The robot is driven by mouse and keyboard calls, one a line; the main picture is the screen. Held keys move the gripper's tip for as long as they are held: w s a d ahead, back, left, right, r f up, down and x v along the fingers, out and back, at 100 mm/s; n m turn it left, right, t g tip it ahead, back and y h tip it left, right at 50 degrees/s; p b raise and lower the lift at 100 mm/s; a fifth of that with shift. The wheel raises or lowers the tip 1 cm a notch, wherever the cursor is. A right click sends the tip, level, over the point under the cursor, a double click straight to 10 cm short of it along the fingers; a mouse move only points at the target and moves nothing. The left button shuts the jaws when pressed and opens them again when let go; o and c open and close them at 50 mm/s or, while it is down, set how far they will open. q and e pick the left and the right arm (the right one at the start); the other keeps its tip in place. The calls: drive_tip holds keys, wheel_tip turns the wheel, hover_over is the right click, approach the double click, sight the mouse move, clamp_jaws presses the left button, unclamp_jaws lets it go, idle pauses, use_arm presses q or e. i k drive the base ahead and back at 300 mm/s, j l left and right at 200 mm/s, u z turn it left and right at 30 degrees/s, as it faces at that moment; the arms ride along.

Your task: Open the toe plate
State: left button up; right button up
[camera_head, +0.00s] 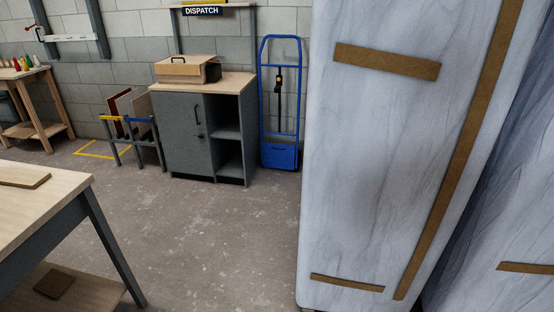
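A blue hand truck (280,100) stands upright against the block wall, right of the grey cabinet. Its toe plate (280,155) is the blue panel at its foot; it appears folded up against the frame. A dark strap with a yellow part hangs on the middle of its frame. The hand truck is far off across the floor. Neither of my grippers is in view.
A tall pale wrapped stack (385,150) with brown tape fills the right side, close by. A workbench (60,212) stands at the near left. A grey cabinet (185,130) with a wooden box (180,70) stands beside the hand truck. The middle floor (215,245) is clear.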

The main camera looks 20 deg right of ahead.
sight(282, 157)
drive_tip(key=i, duration=0.85)
drive_tip(key=i+z, duration=0.1)
drive_tip(key=i, duration=0.7)
drive_tip(key=i+j, duration=0.15)
drive_tip(key=i, duration=0.7)
drive_tip(key=i+j, duration=0.1)
drive_tip(key=i, duration=0.75)
drive_tip(key=l+z, duration=0.05)
